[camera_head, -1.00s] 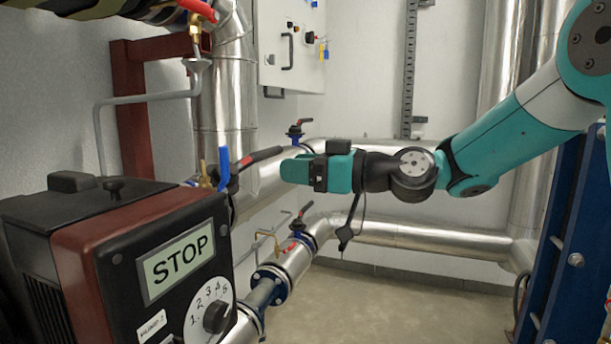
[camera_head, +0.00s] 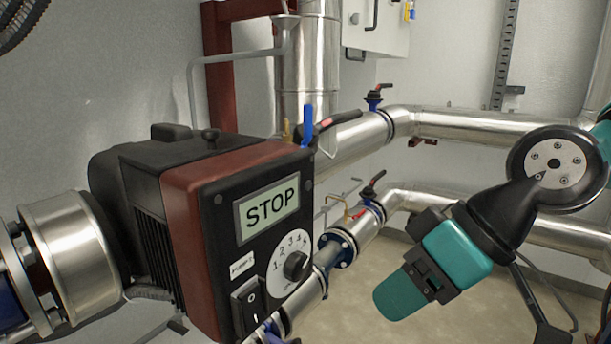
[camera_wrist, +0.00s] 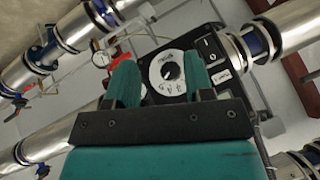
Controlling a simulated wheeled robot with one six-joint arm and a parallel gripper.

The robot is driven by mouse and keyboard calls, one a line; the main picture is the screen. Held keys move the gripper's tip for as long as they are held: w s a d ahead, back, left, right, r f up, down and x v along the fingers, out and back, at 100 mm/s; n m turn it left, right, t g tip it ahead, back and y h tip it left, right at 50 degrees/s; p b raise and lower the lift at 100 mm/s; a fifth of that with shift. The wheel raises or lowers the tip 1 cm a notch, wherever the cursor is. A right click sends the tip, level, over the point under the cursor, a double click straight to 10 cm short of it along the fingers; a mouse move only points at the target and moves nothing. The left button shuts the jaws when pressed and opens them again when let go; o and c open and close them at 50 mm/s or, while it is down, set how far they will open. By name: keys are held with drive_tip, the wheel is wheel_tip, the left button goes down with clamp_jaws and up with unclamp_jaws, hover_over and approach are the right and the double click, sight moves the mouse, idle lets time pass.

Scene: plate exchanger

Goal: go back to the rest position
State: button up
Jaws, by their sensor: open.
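My gripper (camera_head: 402,295) is at the lower right of the head view, its teal fingers tilted down and to the left. In the wrist view its two teal fingers (camera_wrist: 160,82) stand apart with nothing between them. It is clear of the pump box (camera_head: 255,215), which stands to its left with a STOP display. Beyond the fingers, the wrist view shows the box's round dial (camera_wrist: 170,70). The head view shows the same dial (camera_head: 294,265) below the display. My gripper touches nothing that I can see.
Silver pipes (camera_head: 465,124) run along the back wall. A white cabinet (camera_head: 376,28) hangs on the wall. Floor (camera_head: 350,310) shows below the pipes.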

drive_tip(key=s+d+f+m+g+h, duration=0.1)
drive_tip(key=s+d+f+g+h, duration=0.15)
drive_tip(key=s, duration=0.45)
wheel_tip(320, 180, up, 15)
drive_tip(key=d+p, duration=0.1)
drive_tip(key=p, duration=1.4)
drive_tip(key=shift+s+d+m+p, duration=0.15)
drive_tip(key=shift+m+p, duration=0.15)
drive_tip(key=shift+m, duration=0.1)
drive_tip(key=shift+f+t+h, duration=0.1)
drive_tip(key=shift+t+h, duration=0.15)
